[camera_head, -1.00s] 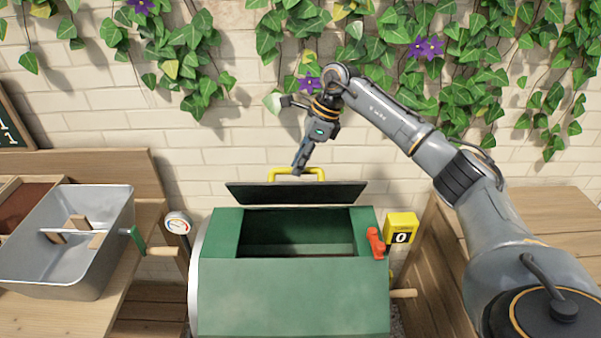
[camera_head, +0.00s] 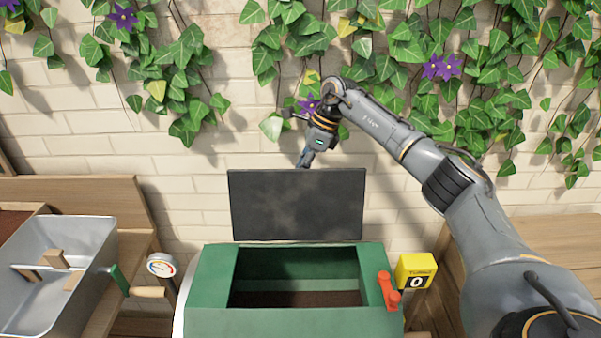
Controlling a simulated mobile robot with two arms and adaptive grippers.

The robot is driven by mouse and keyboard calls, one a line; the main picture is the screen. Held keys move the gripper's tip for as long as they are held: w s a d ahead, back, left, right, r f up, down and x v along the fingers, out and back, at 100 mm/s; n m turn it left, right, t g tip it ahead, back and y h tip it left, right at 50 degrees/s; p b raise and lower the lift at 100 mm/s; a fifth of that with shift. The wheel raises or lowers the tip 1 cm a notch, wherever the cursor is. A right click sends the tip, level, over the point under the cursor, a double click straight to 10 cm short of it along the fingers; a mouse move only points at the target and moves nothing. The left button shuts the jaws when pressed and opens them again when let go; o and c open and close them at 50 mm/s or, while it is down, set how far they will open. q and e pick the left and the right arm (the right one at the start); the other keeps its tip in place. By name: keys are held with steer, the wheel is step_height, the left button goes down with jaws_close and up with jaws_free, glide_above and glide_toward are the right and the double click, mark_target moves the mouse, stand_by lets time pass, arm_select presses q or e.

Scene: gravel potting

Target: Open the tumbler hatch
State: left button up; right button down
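The green tumbler (camera_head: 300,322) stands at the bottom centre with its top opening uncovered. Its dark hatch (camera_head: 297,205) stands raised, nearly upright, behind the opening. The yellow handle seen earlier on the hatch is now hidden behind it. My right gripper (camera_head: 294,137) is above the hatch's top edge with its fingers spread wide. One finger points up-left and the other points down near the top edge; I cannot tell whether it touches. An orange-red latch (camera_head: 388,291) sits at the opening's right side. My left gripper is out of view.
A yellow counter box (camera_head: 414,270) reading 0 is right of the tumbler, and a round gauge (camera_head: 161,265) is left. A metal tub (camera_head: 75,230) with a green-and-wood-handled tool (camera_head: 147,291) sits on the left bench. Ivy hangs on the brick wall behind.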

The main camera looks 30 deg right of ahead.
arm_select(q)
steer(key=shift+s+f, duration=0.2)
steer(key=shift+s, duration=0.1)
arm_select(e)
steer(key=shift+d+f, duration=0.1)
steer(key=shift+f, duration=0.65)
steer(key=c, duration=1.3)
jaws_free()
steer(key=shift+c, duration=0.2)
steer(key=shift+o, duration=0.3)
steer(key=shift+w+d+f, duration=0.15)
steer(key=shift+w+f, duration=0.1)
steer(key=shift+w, duration=0.15)
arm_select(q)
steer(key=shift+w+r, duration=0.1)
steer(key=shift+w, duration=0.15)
arm_select(e)
steer(key=v, duration=1.2)
steer(key=shift+r, duration=0.3)
steer(key=shift+f, duration=0.1)
